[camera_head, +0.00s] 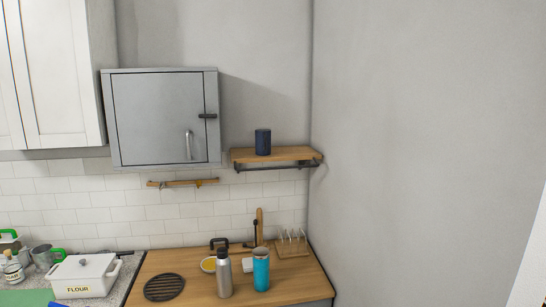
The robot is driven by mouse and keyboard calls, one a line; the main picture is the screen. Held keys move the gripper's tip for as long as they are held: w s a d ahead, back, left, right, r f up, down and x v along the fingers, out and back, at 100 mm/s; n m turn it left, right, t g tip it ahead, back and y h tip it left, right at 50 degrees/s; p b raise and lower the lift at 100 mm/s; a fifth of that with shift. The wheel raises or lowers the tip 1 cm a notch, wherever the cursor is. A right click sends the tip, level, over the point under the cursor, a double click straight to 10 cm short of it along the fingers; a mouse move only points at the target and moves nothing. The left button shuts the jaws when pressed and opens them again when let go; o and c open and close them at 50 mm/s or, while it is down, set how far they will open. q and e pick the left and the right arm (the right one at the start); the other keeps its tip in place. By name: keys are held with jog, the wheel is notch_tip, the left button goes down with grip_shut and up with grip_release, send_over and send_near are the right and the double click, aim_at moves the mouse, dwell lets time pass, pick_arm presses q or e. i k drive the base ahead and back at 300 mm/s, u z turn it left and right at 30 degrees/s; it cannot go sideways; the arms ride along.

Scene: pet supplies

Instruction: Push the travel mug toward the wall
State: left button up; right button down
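A teal cup with a steel-coloured rim, which looks like the travel mug (261,271), stands upright near the front of the wooden worktop (208,294). A silver bottle (223,274) stands close on its left. The tiled back wall (120,213) is behind the worktop, and a plain grey wall (420,150) rises to the right. Neither of my grippers is in view.
A round black trivet (164,287) lies left. Above are a wooden shelf (290,155) with a dark blue cylinder (263,142) and a grey cabinet (155,120).

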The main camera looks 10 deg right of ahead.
aim_at(262, 135)
jog(key=u, duration=0.6)
jog(key=i, duration=0.75)
jog(key=u, duration=0.5)
jog(key=i, duration=0.95)
jog(key=z, duration=0.1)
